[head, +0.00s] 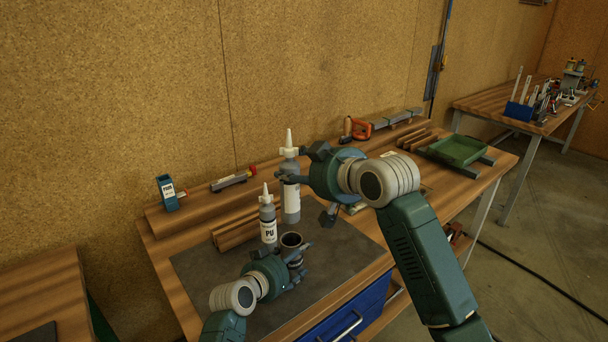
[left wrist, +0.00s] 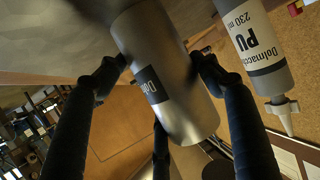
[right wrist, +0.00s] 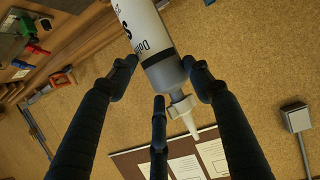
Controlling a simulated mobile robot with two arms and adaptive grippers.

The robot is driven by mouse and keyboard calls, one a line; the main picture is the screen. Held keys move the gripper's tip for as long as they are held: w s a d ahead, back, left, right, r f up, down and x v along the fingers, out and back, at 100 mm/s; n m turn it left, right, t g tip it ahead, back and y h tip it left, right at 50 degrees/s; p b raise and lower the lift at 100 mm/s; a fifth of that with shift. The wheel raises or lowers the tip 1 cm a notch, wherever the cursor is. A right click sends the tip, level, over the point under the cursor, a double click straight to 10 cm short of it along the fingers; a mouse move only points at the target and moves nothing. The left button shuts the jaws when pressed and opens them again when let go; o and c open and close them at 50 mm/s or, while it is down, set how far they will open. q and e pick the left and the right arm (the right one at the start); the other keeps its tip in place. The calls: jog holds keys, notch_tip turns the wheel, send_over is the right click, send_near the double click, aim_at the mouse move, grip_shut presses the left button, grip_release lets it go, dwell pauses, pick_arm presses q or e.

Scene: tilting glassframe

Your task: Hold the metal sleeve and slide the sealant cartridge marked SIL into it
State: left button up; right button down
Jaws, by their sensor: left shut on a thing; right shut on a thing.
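The metal sleeve (head: 292,240) is a grey cylinder with a dark open top, upright at the mat's middle. My left gripper (head: 294,264) is shut around it; it fills the middle of the left wrist view (left wrist: 172,85). The tall grey cartridge with a white label and pale nozzle (head: 291,198) is upright, its lower end appearing just above the sleeve's mouth; I cannot tell whether it is over or behind it. My right gripper (head: 297,168) is shut on its upper part. In the right wrist view its label (right wrist: 143,30) shows an S, the rest cut off.
A shorter cartridge marked PU (head: 268,225) stands close left of the sleeve and also shows in the left wrist view (left wrist: 258,45). Wooden strips (head: 236,234) lie behind. A blue box (head: 167,193) stands back left. The dark mat's front (head: 270,318) is clear.

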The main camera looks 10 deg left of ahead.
aim_at(298, 203)
jog(key=shift+f, duration=2.8)
jog(key=shift+f, duration=1.75)
notch_tip(298, 203, down, 8)
dwell(2.2)
jog(key=c, duration=0.7)
grip_release()
jog(key=shift+s+f, duration=0.1)
jog(key=shift+f, duration=0.05)
jog(key=shift+c, duration=0.2)
jog(key=shift+s+f, duration=0.1)
